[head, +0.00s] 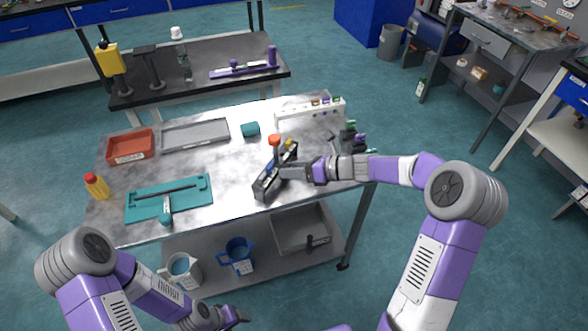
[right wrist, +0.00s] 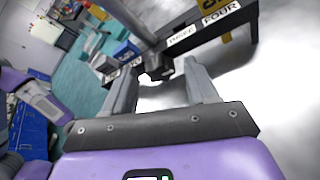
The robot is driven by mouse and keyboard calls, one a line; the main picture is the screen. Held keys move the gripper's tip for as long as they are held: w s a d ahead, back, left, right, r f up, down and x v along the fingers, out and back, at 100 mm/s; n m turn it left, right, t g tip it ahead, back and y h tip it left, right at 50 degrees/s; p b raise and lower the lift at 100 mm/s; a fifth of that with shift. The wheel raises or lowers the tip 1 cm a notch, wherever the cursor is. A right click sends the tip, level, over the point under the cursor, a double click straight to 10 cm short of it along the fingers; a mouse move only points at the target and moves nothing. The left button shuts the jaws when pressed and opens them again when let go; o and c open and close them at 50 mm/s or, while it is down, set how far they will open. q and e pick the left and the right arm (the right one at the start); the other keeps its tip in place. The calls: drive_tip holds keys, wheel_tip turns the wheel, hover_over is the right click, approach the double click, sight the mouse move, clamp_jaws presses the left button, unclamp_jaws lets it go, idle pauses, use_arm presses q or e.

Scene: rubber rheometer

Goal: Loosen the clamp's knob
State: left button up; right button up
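A dark rack (head: 266,187) stands on the grey work table, with an orange-red knob-like top (head: 274,140) on a post. In the right wrist view the rack (right wrist: 210,27) carries labels reading THREE and FOUR. I cannot tell for certain which part is the clamp's knob. My right gripper (head: 292,172) is at the rack's right side; in the right wrist view its fingers (right wrist: 163,85) are apart. A small dark block on the rack shows between and beyond the fingertips; contact is unclear. My left gripper (head: 237,317) is low, in front of the table, its fingers too small to judge.
A teal fixture (head: 140,206), a red tray (head: 128,148), a grey tray (head: 190,134) and a yellow bottle (head: 97,188) stand on the left. A white rack (head: 310,110) is at the back. A blue jug (head: 238,252) is on the lower shelf.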

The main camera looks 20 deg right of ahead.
drive_tip(key=c, duration=1)
drive_tip(key=shift+o, duration=0.2)
drive_tip(key=shift+n+t+h+b, duration=0.5)
drive_tip(key=shift+n+h+b, duration=0.1)
drive_tip(key=shift+n, duration=0.4)
drive_tip(key=shift+s+a+n+t+h, duration=0.15)
drive_tip(key=shift+n+t+h, duration=0.45)
drive_tip(key=shift+n, duration=0.6)
drive_tip(key=n+t, duration=0.1)
drive_tip(key=n, duration=0.1)
drive_tip(key=n+t+h, duration=0.1)
drive_tip(key=n, duration=0.1)
drive_tip(key=shift+s+a+f+h, duration=0.1)
drive_tip(key=shift+s+a+h, duration=0.05)
drive_tip(key=shift+h, duration=0.15)
drive_tip(key=shift+f+n+t+h, duration=0.1)
drive_tip(key=shift+n+t+h, duration=0.2)
drive_tip(key=shift+n+t, duration=1.3)
drive_tip(key=shift+n, duration=0.5)
